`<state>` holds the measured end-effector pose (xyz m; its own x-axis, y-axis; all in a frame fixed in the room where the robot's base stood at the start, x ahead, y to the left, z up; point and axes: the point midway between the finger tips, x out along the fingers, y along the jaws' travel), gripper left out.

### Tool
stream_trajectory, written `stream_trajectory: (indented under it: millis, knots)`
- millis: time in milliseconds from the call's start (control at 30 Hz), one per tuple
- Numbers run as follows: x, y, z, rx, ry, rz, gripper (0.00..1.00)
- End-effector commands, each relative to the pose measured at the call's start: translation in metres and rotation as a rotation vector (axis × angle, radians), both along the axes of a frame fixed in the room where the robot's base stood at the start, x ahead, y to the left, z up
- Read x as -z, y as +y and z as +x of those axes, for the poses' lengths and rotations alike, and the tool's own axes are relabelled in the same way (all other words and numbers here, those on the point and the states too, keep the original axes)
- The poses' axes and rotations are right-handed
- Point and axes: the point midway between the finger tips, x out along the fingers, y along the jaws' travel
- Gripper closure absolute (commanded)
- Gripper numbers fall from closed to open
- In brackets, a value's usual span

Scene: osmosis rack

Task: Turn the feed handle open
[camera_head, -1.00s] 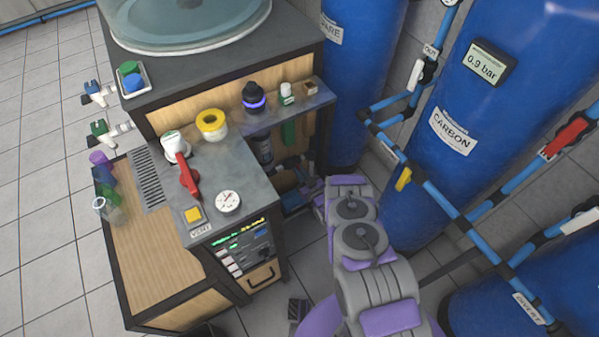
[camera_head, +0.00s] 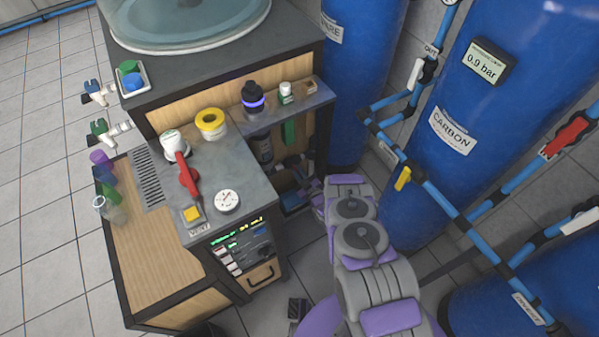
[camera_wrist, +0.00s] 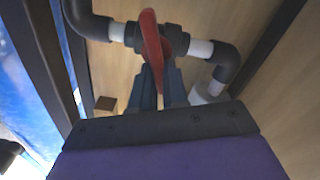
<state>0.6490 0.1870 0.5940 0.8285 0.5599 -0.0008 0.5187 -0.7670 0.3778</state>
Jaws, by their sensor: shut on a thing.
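A red lever handle (camera_wrist: 152,40) stands on a dark valve body in a pipe run in the wrist view, in front of a wooden panel. My gripper (camera_wrist: 160,75) is shut on the lower part of this handle, one dark finger on each side. The handle runs roughly upright in that picture, across the pipe. I see no label on it, and the fingers hide part of the valve. In the head view my grey and purple arm reaches toward the open lower side of the wooden cabinet (camera_head: 175,300); the gripper and this handle are not clear there.
Black elbows and white pipe (camera_wrist: 201,49) flank the valve; a dark frame post (camera_wrist: 45,60) stands at left. In the head view a blue CARBON tank (camera_head: 480,120) with blue pipes is close on the arm's right.

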Motion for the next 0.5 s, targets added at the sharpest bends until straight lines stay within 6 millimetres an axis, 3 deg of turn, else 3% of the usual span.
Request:
stream_trajectory:
  millis: [500]
  knots:
    - [-0.0011,0.0053,-0.0007,-0.001,-0.149,-0.207,1.0]
